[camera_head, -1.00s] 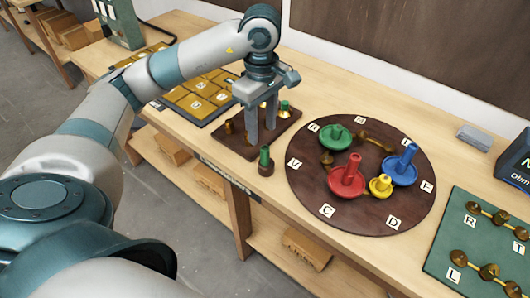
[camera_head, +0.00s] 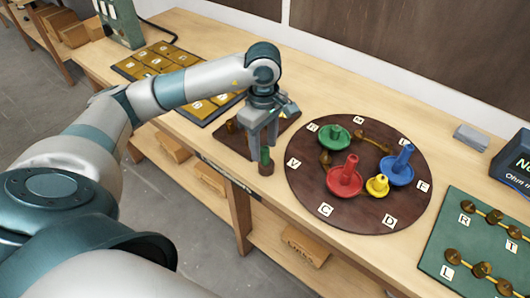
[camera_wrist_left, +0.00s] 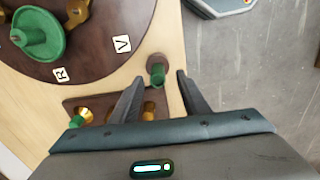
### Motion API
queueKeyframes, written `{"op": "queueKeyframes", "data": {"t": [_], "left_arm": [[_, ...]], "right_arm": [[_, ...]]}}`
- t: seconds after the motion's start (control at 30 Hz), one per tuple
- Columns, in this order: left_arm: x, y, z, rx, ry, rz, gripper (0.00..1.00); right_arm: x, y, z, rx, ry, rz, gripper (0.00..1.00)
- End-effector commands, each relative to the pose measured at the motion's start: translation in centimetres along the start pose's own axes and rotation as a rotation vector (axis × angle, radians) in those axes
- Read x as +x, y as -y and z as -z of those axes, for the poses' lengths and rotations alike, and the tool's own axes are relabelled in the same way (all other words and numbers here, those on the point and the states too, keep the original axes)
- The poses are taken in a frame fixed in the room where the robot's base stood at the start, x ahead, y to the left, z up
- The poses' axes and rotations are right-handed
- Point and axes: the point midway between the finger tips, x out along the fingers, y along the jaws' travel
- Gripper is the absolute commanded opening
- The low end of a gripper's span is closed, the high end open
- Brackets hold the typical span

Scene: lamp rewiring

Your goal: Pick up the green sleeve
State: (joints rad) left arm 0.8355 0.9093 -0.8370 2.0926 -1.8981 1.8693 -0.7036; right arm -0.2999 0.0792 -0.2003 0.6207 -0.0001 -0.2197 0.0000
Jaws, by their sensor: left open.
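A small green sleeve (camera_head: 265,156) stands upright on a round brown base near the table's front edge; in the left wrist view the sleeve (camera_wrist_left: 158,73) is seen from above. My left gripper (camera_head: 264,149) is open above it. In the left wrist view the two fingertips (camera_wrist_left: 160,80) are on either side of the sleeve's near part, with gaps showing. In the head view the fingers partly hide the sleeve. My right gripper is not in view.
A brown board (camera_wrist_left: 104,103) with brass pieces and another green-topped piece (camera_wrist_left: 76,121) lies behind the gripper. A round dark board (camera_head: 310,205) with coloured spools stands right. A green board (camera_head: 455,225) lies further right. The table's front edge is close.

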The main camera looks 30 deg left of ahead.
Motion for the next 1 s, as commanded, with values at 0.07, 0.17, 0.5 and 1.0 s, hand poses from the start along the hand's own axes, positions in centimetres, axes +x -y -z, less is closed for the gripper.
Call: {"op": "queueKeyframes", "data": {"t": [0.07, 0.17, 0.5, 1.0], "left_arm": [[0.5, -0.1, -0.2, -0.001, 0.002, 0.004, 0.42], [1.6, -0.3, -0.5, 0.000, 0.001, 0.004, 0.42], [4.0, -0.3, -0.3, 0.000, 0.000, 0.000, 0.42], [4.0, -0.4, -0.4, 0.000, 0.000, 0.000, 0.11]], "right_arm": [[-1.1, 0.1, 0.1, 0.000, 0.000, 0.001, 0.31], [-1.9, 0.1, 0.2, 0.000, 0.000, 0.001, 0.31], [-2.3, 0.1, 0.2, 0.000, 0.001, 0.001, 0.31], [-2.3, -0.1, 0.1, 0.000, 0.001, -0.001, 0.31]]}}
